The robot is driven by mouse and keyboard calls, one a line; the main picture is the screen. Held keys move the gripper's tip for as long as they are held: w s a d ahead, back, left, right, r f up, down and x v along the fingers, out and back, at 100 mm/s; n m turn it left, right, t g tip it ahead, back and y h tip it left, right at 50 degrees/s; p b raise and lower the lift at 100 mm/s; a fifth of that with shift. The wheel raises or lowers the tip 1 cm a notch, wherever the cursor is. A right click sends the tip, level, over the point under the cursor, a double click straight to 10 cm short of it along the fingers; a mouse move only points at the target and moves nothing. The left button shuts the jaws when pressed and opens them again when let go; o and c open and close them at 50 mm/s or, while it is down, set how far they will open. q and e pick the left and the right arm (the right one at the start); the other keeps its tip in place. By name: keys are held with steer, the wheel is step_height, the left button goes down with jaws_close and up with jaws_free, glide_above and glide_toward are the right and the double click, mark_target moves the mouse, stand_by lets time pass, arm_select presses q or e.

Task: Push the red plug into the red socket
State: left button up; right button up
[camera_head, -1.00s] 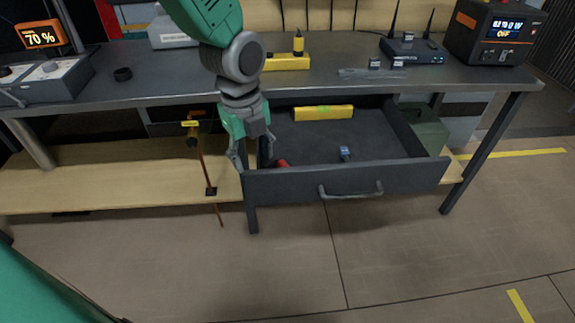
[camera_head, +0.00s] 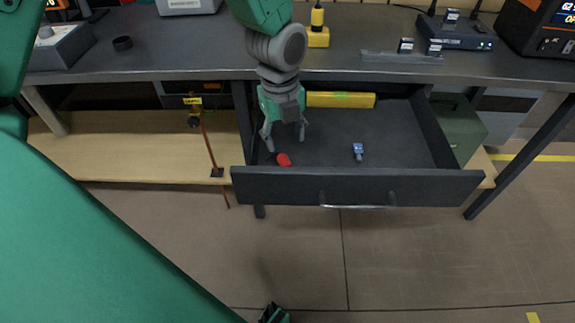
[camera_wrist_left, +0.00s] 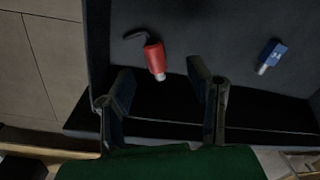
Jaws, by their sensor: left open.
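The red plug (camera_head: 284,159) lies on the floor of the open drawer (camera_head: 350,187), near its left front corner. In the left wrist view the plug (camera_wrist_left: 155,59) shows a red body, a pale end and a dark bent piece at its other end. My left gripper (camera_head: 286,143) points down over the drawer's left part, close to the plug. In the left wrist view its spread fingers (camera_wrist_left: 160,72) have nothing between them, and the plug lies just beyond the tips. I cannot make out a red socket.
A blue plug (camera_head: 358,151) lies to the right in the drawer. A yellow block (camera_head: 340,100) is at the drawer's back. The bench top (camera_head: 200,58) overhangs the back, and the side walls bound the gripper's room. The drawer's middle is clear.

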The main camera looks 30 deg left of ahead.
mark_target(282, 155)
arm_select(q)
steer(key=shift+f, duration=0.55)
steer(key=shift+a+f, duration=0.15)
steer(key=shift+a, duration=0.05)
steer(key=f, duration=0.1)
steer(key=f+b, duration=0.1)
steer(key=f, duration=0.1)
steer(key=f+b, duration=0.1)
steer(key=shift+s+a+f, duration=0.1)
steer(key=shift+a+f, duration=0.2)
steer(key=shift+f, duration=0.1)
steer(key=shift+d+f, duration=0.1)
steer(key=shift+f, duration=0.1)
steer(key=shift+d+r, duration=0.1)
steer(key=shift+d, duration=0.1)
steer(key=shift+a, duration=0.1)
jaws_close()
steer(key=shift+a, duration=0.1)
